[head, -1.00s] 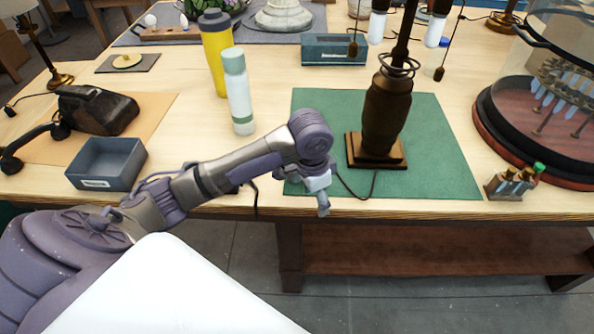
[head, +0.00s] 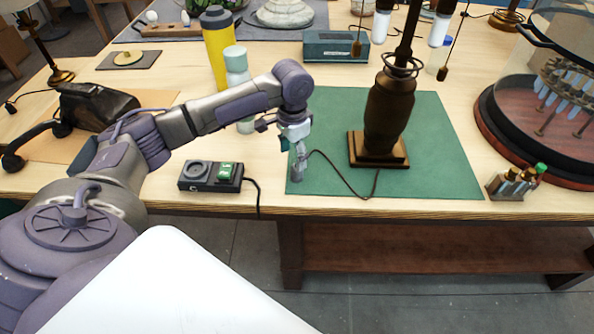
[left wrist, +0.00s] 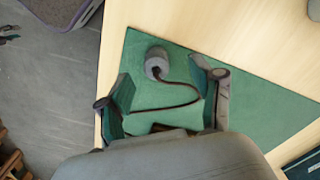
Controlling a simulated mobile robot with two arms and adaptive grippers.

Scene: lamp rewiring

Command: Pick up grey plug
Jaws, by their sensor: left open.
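The grey plug (left wrist: 156,63) lies on the green mat (left wrist: 262,113) in the left wrist view, with its dark cord curving back toward my gripper. In the head view the plug (head: 297,172) is near the mat's front left corner, and its cord runs to the lamp base (head: 378,152). My left gripper (head: 296,148) is just above the plug, fingers pointing down. In the left wrist view its two fingers (left wrist: 163,88) are apart with nothing held between them, and the plug shows just beyond their gap. My right gripper is not in view.
A black socket box (head: 211,177) with a green switch sits at the table's front edge. A pale bottle (head: 237,65) and yellow bottle (head: 217,45) stand behind my left arm. A glass dome (head: 550,90) and small bottles (head: 515,182) are at right.

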